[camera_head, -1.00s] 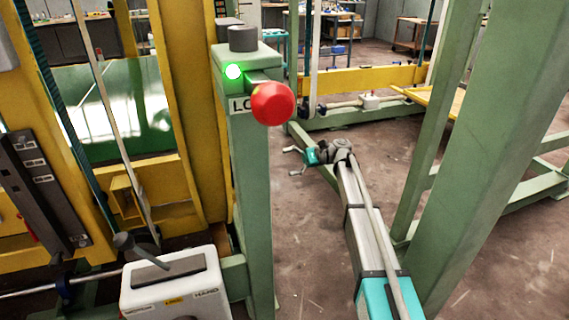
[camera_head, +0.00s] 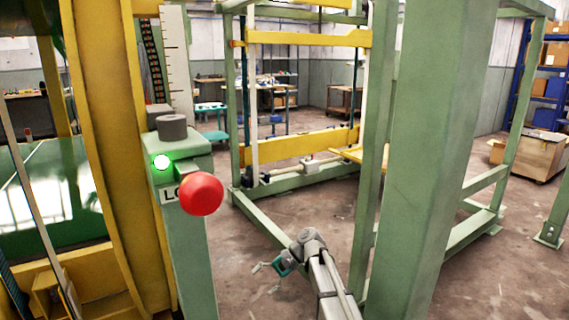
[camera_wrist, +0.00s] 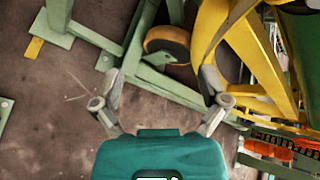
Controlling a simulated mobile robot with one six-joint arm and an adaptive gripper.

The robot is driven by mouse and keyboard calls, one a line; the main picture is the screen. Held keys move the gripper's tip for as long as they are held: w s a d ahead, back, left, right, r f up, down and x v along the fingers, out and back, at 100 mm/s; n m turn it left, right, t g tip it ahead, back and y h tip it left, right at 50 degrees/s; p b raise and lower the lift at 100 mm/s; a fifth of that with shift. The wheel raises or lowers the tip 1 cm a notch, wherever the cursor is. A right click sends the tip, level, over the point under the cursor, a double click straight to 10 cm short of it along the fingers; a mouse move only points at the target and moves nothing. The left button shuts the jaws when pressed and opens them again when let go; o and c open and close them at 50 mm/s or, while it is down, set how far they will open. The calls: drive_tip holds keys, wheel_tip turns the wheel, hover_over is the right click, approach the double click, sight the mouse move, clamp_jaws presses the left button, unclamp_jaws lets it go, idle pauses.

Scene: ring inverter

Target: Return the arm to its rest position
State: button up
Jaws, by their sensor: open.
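My gripper (camera_head: 268,278) is at the end of my arm, low in the middle of the head view. Its fingers are spread and hold nothing. In the wrist view my gripper (camera_wrist: 160,112) also shows open, with the brown floor and part of the green and yellow frame beyond the fingers. My arm runs from the gripper down to the bottom edge of the head view, left of a thick green post (camera_head: 432,160).
A green pedestal (camera_head: 183,235) with a red knob (camera_head: 201,194) and a lit green lamp (camera_head: 161,162) stands left of my arm. A yellow machine frame (camera_head: 118,150) is at far left. A wooden crate (camera_head: 530,155) stands at right. Open floor (camera_head: 300,205) lies beyond my gripper.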

drive_tip(key=s+d+f+n+t+h, duration=0.2)
drive_tip(key=s+d+f+h, duration=0.25)
drive_tip(key=s+d, duration=0.55)
drive_tip(key=s+d+f+n+t+h, duration=0.2)
drive_tip(key=s+d+f+h, duration=0.3)
drive_tip(key=d, duration=0.8)
wheel_tip(320, 180, up, 38)
drive_tip(key=h+p, duration=0.1)
drive_tip(key=p, duration=3.5)
drive_tip(key=shift+d+f+p, duration=0.25)
drive_tip(key=shift+p, duration=0.05)
drive_tip(key=shift+c, duration=0.3)
